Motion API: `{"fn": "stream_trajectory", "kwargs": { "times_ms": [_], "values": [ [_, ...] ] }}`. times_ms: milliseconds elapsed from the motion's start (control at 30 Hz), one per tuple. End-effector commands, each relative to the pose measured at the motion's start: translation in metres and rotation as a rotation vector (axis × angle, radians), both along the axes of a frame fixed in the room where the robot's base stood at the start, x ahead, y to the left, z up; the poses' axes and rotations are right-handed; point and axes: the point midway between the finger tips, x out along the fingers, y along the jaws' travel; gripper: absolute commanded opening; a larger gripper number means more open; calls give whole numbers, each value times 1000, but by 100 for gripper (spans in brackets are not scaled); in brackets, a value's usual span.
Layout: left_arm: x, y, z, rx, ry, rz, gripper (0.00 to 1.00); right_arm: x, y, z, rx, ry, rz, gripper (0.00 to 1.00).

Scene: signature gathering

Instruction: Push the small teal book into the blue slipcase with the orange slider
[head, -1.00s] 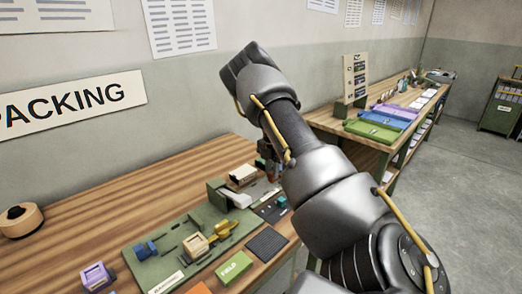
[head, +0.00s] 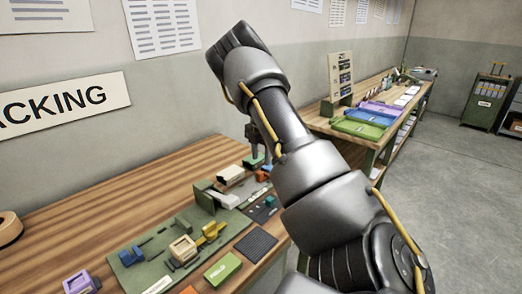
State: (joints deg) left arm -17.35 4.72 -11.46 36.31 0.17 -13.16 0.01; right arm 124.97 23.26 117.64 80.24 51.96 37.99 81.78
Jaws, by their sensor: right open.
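My right gripper (head: 259,150) hangs beside the far end of the packing table, partly hidden by my right arm. It is open. A small teal piece (head: 253,162) shows right under it; I cannot tell whether they touch. A small orange piece (head: 263,175), perhaps the slider, lies just below that. Another small teal piece (head: 270,201) lies on a dark mat. I cannot tell which teal piece is the book. A blue part (head: 128,256) stands at the left of the green board; I cannot make out a blue slipcase. My left gripper is out of view.
The green board (head: 160,262) carries a wooden block (head: 183,247) and a yellow part (head: 211,234). A green FIELD box (head: 222,268), a dark ribbed pad (head: 256,244) and a purple box (head: 80,283) lie near the front. The table's back left is clear.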

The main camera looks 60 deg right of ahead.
Motion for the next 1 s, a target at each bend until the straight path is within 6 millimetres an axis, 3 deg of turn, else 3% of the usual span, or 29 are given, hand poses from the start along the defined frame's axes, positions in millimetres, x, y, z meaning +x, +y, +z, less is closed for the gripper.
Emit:
{"fn": "stream_trajectory", "kwargs": {
  "times_ms": [200,333,1000],
  "values": [
    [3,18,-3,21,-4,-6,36,1,-1,38,-2,-3,1,42],
    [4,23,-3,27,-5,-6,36,0,-1,50,-2,-1,1,42],
    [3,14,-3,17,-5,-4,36,0,-1,54,-1,0,0,42]
  ]
}}
